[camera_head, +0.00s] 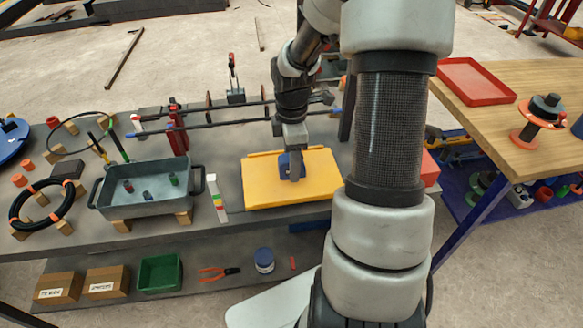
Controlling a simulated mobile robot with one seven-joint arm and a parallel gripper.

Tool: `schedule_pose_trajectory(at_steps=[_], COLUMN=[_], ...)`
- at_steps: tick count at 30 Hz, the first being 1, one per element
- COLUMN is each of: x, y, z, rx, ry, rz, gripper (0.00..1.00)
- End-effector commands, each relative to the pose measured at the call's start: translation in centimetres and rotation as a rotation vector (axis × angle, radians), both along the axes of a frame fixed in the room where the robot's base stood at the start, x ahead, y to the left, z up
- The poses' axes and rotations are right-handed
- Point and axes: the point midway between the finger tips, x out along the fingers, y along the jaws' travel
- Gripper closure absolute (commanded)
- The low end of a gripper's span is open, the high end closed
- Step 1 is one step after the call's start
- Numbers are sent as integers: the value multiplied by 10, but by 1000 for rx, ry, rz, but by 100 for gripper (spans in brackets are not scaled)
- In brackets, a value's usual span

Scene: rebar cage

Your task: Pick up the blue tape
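A blue roll, which looks like the blue tape (284,163), is on the yellow tray (318,180) on the grey bench. My gripper (294,170) points down at the blue roll, and a grey finger overlaps the front of it. The finger hides part of the roll. I cannot tell from this angle whether the fingers are open around the roll or shut on it. The roll looks to be at or very near the tray's surface.
A grey bin (146,190) with small coloured items stands left of the tray. A labelled white strip (217,197) lies between them. Dark bars (232,122) run behind. A wooden table (520,90) with a red tray (476,82) is at right.

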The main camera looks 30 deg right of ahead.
Motion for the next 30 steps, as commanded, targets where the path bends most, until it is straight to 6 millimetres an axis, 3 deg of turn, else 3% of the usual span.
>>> schedule_pose_trajectory(at_steps=[3, 9, 18, 26, 30], x=[0, 0, 0, 1, 1], y=[1, 1, 1, 0, 0], z=[-13, -12, -12, -9, 10], rx=[0, 0, 0, -1, -2], ry=[1, -1, -1, -3, -5], rz=[3, 2, 1, 1, -1], gripper=[48, 48, 99, 100, 100])
